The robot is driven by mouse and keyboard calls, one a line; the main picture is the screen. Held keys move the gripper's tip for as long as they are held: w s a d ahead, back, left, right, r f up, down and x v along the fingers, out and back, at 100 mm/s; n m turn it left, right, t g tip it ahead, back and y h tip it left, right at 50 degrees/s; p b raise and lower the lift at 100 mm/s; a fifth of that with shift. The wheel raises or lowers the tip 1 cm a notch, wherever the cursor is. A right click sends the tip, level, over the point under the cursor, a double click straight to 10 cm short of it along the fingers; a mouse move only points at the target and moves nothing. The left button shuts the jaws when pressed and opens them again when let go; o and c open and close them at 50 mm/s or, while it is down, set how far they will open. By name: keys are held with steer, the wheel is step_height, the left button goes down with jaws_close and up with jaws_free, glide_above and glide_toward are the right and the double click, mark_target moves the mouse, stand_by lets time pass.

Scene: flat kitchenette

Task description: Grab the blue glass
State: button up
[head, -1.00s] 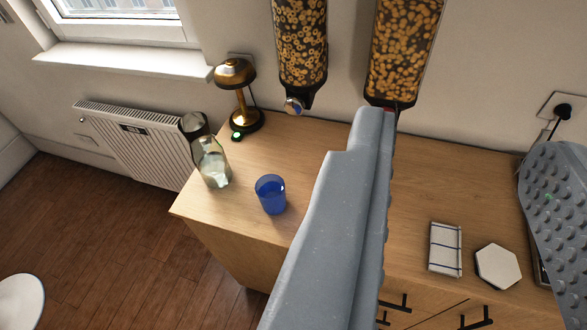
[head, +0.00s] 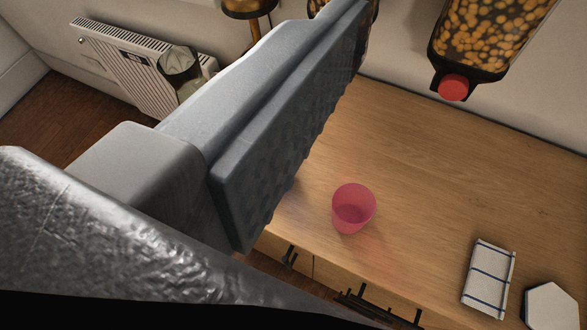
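The blue glass is not visible now; my finger covers the part of the counter near the carafe. A pink-red translucent glass (head: 352,208) stands upright near the front edge of the wooden counter (head: 425,165). One large grey finger of my gripper (head: 290,110) crosses the view from lower left to top centre. Its bumpy inner pad faces right and is bare. The other finger is out of the picture, so my gripper is open and empty. The pink-red glass is right of the visible finger and apart from it in the picture.
A blue-striped white cloth (head: 488,278) and a white hexagonal coaster (head: 552,304) lie at lower right. A cereal dispenser with a red knob (head: 453,87) hangs upper right. Mid-right counter is clear.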

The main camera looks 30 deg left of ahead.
steer(key=w+a+f+n+y, duration=0.1)
steer(key=w+a+f, duration=0.15)
steer(key=f, duration=0.45)
steer(key=w+a+f, duration=0.2)
steer(key=w+f, duration=0.1)
steer(key=f, duration=0.3)
steer(key=s+a+f+n+g+y+p, duration=0.15)
steer(key=a+f, duration=0.35)
steer(key=f, duration=0.5)
steer(key=s+a+f+n+g+y, duration=0.1)
steer(key=a+f+n+y, duration=0.3)
steer(key=f, duration=0.7)
steer(key=w+a+f, duration=0.1)
steer(key=w, duration=0.1)
steer(key=w+a+f+m+h, duration=0.1)
steer(key=w, duration=0.1)
steer(key=w+a+f+m, duration=0.1)
steer(key=w, duration=0.2)
steer(key=shift+w+a+f+m+b, duration=0.1)
steer(key=shift+a+m+b, duration=0.15)
steer(key=shift+a+b, duration=0.1)
steer(key=shift+d+f+b+x, duration=0.1)
steer(key=shift+b+x, duration=0.15)
steer(key=shift+x, duration=1)
steer(key=shift+d+f+b+x, duration=0.15)
steer(key=shift+b+x, duration=0.05)
steer(key=shift+x, duration=1.1)
steer(key=shift+r, duration=0.1)
steer(key=shift+c, duration=0.3)
steer(key=c, duration=1.2)
